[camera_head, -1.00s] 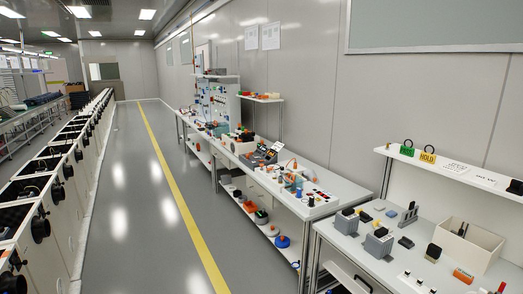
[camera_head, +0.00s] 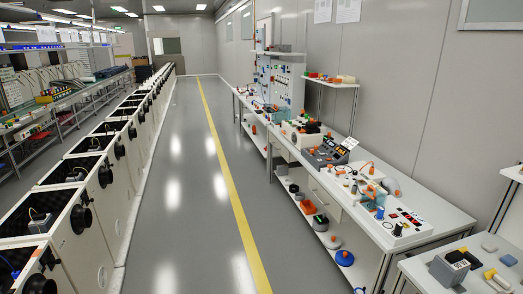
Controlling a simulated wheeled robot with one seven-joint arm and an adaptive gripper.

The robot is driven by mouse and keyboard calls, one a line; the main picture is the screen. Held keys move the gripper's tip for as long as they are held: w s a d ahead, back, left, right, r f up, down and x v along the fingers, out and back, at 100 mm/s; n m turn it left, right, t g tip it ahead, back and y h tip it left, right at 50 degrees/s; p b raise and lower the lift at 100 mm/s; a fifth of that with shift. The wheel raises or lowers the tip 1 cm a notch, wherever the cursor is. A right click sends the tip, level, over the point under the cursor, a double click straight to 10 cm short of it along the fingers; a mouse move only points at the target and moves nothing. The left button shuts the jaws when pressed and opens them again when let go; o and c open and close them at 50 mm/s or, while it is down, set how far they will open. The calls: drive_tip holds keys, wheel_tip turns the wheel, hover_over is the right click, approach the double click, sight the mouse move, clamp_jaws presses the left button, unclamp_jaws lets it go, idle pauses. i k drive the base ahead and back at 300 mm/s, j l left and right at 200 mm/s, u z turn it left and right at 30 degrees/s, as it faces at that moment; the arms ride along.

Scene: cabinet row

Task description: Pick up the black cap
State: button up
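Several black round cap-like parts stick out from the sides of the white cabinets on the left. I cannot tell which of these, if any, is the black cap. My gripper is not in view.
A row of white cabinets (camera_head: 122,196) with open dark tops runs along the left. A grey floor aisle (camera_head: 172,215) with a yellow line (camera_head: 232,192) is clear. White workbenches (camera_head: 437,222) with tools and parts stand along the right wall.

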sight(312, 124)
drive_tip(key=i, duration=4.25)
drive_tip(key=i+z, duration=0.1)
drive_tip(key=i, duration=0.5)
drive_tip(key=i+j, duration=0.15)
drive_tip(key=i, duration=0.45)
drive_tip(key=z, duration=0.05)
